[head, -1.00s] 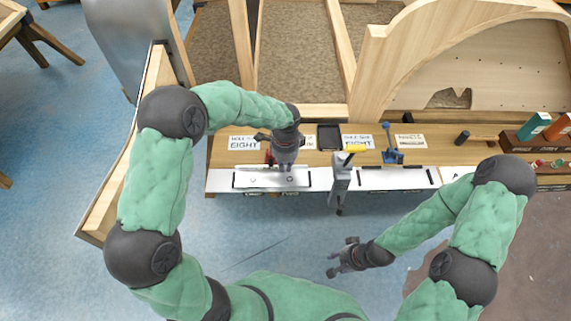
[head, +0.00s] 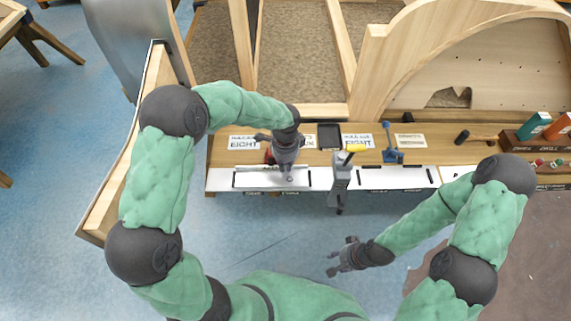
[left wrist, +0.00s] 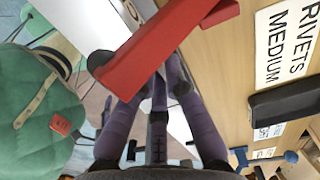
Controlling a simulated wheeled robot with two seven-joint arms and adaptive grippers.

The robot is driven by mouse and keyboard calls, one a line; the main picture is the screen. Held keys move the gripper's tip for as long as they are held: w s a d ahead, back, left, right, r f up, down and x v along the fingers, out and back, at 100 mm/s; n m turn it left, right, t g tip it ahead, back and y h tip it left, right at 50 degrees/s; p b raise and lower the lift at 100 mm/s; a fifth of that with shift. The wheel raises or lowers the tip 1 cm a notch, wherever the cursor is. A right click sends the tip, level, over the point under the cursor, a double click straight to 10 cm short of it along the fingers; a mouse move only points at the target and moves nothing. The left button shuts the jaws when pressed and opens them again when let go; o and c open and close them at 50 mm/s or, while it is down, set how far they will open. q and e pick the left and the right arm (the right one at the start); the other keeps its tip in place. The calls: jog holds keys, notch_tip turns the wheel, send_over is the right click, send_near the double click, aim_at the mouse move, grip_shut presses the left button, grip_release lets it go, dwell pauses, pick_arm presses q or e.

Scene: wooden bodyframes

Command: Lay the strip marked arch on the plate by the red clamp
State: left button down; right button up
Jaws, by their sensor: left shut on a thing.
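The white plate (head: 220,181) with black outline marks lies along the front edge of the bench. The red clamp (head: 268,157) stands at its back edge, mostly hidden by my left gripper (head: 287,172). In the left wrist view the red clamp's bar (left wrist: 165,50) crosses close in front of my fingers and hides the fingertips. My left gripper is shut, low over the plate just right of the red clamp. A thin pale strip (head: 250,167) shows beside it; its marking is unreadable and the grip on it is hidden. My right gripper (head: 341,258) hangs away from the bench; its jaw gap is unclear.
A black tray (head: 329,136) and label cards (head: 243,142) lie behind. A hammer (head: 475,138) lies right. A wooden arch frame (head: 375,70) rises behind the bench.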

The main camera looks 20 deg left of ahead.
pick_arm(q)
jog(key=shift+f, duration=0.3)
dwell(0.4)
jog(key=c, duration=1.2)
grip_release()
jog(key=shift+c, duration=0.2)
notch_tip(320, 180, up, 12)
